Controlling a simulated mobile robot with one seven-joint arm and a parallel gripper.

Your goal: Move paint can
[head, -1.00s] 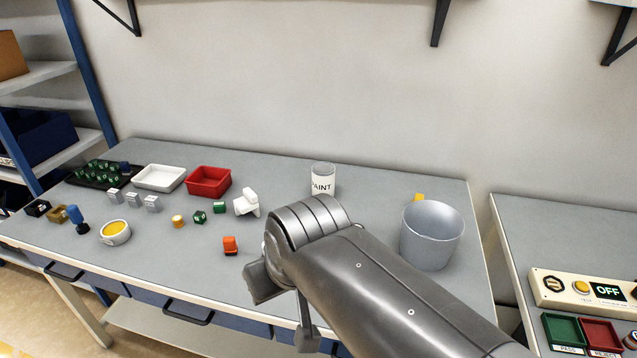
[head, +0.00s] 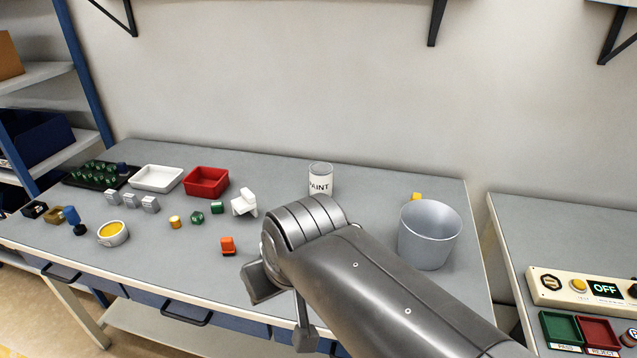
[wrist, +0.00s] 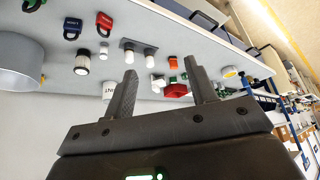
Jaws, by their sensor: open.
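A white paint can (head: 320,182) with black "PAINT" lettering stands upright toward the back of the grey workbench (head: 360,192), beyond my arm in the head view. In the wrist view part of the can (wrist: 108,90) shows behind the left finger, its lettering upside down. My gripper (wrist: 160,68) is open and nothing shows held between its two dark fingers. It is apart from the can and in front of the bench. In the head view my own arm covers much of the bench front.
A grey bucket (head: 428,237) stands right of the can, with a small yellow item (head: 416,196) behind it. Left are a red tray (head: 206,183), a white tray (head: 157,179), an orange piece (head: 227,245) and a yellow-filled round container (head: 113,234).

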